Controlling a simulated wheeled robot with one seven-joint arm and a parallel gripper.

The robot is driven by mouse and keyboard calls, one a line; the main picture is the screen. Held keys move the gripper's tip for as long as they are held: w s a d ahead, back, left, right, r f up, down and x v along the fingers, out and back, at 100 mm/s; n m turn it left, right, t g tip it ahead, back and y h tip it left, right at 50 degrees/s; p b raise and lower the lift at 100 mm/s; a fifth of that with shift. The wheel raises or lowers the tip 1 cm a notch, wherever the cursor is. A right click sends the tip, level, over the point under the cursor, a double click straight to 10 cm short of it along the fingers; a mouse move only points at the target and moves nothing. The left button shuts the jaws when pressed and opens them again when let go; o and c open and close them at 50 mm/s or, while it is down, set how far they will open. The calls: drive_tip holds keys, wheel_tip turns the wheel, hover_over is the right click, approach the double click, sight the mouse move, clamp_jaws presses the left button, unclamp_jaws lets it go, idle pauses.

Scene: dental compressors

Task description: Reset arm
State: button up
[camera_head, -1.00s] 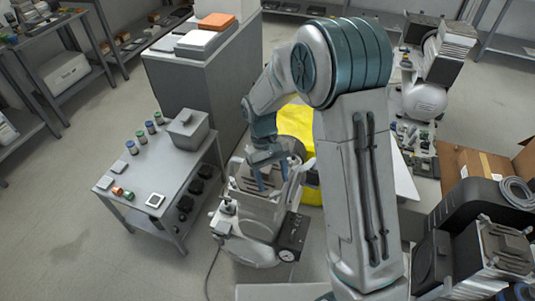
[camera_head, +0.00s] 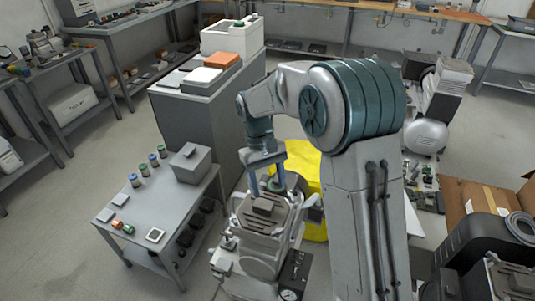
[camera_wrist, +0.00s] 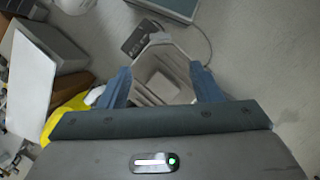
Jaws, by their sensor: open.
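My gripper (camera_head: 267,184) points down with its blue fingers apart, above a grey compressor (camera_head: 262,230) on the floor beside the low table. The wrist view shows the two blue fingers (camera_wrist: 163,88) spread wide, with the compressor's ribbed top (camera_wrist: 160,68) between and beyond them. Nothing is held between the fingers. In the head view the gripper is over the compressor's flat top; I cannot tell the exact gap. My arm's upright link hides part of the floor to the right.
A low grey table (camera_head: 200,215) with jars, a grey box (camera_head: 190,163) and small parts stands to the left. A grey cabinet (camera_head: 205,110) stands behind it. A yellow object (camera_head: 303,160) lies behind the gripper. A cardboard box (camera_head: 470,200) and a black machine (camera_head: 480,245) are at right.

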drive_tip(key=s+d+r+m+t+y+p, duration=0.1)
drive_tip(key=s+d+r+m+t, duration=0.1)
drive_tip(key=s+d+r, duration=0.3)
drive_tip(key=s+d+r+m+t+y+p, duration=0.1)
drive_tip(key=s+d+r+m+t, duration=0.2)
drive_tip(key=s+d, duration=0.6)
drive_tip(key=shift+s+d+r+t, duration=0.3)
drive_tip(key=shift+s+r+t, duration=0.65)
drive_tip(key=shift+s, duration=1.05)
drive_tip(key=shift+a, duration=0.1)
